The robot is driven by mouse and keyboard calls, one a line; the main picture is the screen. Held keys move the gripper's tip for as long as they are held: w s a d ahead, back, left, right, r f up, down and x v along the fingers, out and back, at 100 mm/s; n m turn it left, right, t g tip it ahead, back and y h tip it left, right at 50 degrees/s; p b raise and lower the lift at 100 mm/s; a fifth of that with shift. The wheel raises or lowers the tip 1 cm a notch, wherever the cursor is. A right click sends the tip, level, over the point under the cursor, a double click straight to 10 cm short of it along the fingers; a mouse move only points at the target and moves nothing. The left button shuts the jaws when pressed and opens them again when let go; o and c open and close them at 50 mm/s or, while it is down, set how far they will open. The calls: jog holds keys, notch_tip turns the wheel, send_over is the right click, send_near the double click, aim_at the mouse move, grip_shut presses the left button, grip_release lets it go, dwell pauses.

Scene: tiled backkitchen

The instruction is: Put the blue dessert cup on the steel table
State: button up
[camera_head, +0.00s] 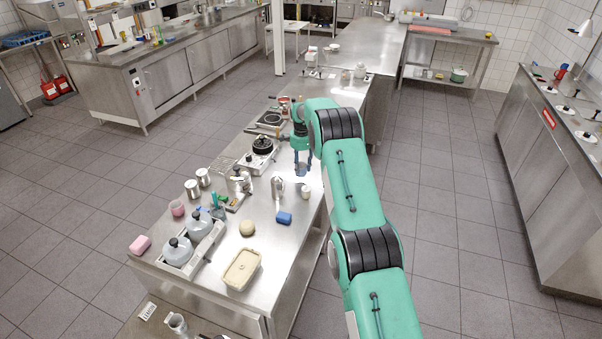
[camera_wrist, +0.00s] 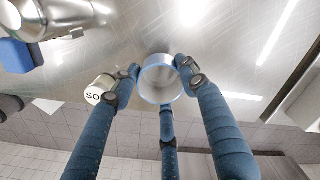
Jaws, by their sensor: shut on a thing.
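The blue dessert cup (camera_wrist: 160,84) shows in the wrist view as a small round cup with a pale bluish rim. My gripper (camera_wrist: 158,72) is shut on it, with blue fingers around its sides. In the head view my gripper (camera_head: 303,158) points down over the right side of the steel table (camera_head: 262,206), and the cup (camera_head: 301,170) is a small bluish shape between the fingers. The fingers partly hide it there. I cannot tell whether its base touches the steel top.
A small white labelled pot (camera_head: 305,191) stands close to the cup, near the right edge. A steel jug (camera_head: 278,186) and a blue block (camera_head: 284,218) stand nearby. A burner with a black pan (camera_head: 262,146) is to the left. Bare steel lies between them.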

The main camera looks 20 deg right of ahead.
aim_at(301, 172)
jog(key=shift+f, duration=1.7)
jog(key=shift+f, duration=0.15)
jog(key=o, duration=1.2)
notch_tip(301, 172, up, 12)
jog(key=shift+r, duration=0.2)
